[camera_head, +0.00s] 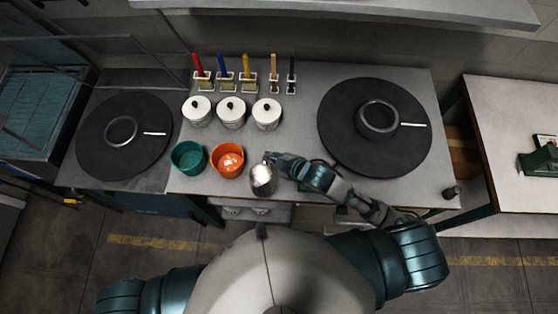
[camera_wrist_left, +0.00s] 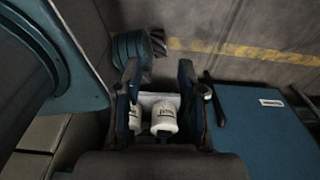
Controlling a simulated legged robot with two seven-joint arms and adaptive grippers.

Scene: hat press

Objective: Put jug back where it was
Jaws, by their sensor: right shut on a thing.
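The jug (camera_head: 262,181) is a shiny metal vessel near the front edge of the grey table, right of the orange bowl. My right gripper (camera_head: 272,162) is shut on it at its upper right side. I cannot tell whether the jug's base touches the table. My left gripper (camera_wrist_left: 158,82) shows only in the left wrist view. Its two dark fingers are spread apart, with nothing held between them. White labelled bottles (camera_wrist_left: 164,118) show between and beyond these fingers.
An orange bowl (camera_head: 228,160) and a green bowl (camera_head: 188,158) stand left of the jug. White lidded pots (camera_head: 232,112) and coloured-handled tools (camera_head: 222,68) stand behind. Black round plates lie left (camera_head: 100,155) and right (camera_head: 345,145). Bare table (camera_head: 295,130) shows behind the right gripper.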

